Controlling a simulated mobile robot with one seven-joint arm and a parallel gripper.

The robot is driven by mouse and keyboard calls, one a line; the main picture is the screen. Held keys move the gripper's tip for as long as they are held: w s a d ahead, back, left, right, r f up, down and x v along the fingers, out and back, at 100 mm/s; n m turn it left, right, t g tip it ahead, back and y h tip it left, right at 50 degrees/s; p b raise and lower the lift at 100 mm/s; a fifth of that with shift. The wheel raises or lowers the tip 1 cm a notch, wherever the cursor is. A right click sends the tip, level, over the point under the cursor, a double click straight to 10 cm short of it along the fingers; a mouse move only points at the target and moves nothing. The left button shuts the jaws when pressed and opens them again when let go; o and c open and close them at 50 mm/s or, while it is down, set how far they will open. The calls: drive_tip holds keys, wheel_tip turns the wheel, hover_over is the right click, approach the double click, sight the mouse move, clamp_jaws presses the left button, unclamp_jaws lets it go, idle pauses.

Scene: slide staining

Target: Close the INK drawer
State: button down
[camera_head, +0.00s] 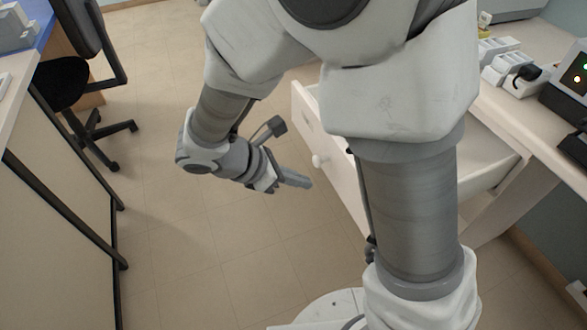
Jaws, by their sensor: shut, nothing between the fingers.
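An open white drawer (342,182) juts out from under the white bench on the right. Its front panel, with a round white knob (319,161), faces left. My arm hides much of the drawer, and no INK label can be read. My gripper (309,184) is shut and empty, just left of the drawer front and near the knob. The fingers point right, towards the panel. I cannot tell whether they touch it.
The white bench (533,128) on the right carries small white racks (500,55) and a dark device with lights (575,84). A black chair (62,80) stands at the upper left, beside a partition (60,190). The tiled floor (190,250) between is clear.

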drive_tip(key=w+d+f+b, duration=0.2)
drive_tip(key=d+f, duration=0.2)
drive_tip(key=d, duration=0.3)
drive_tip(key=shift+w+d+b, duration=0.25)
drive_tip(key=shift+d+b, duration=0.05)
drive_tip(key=shift+b, duration=0.05)
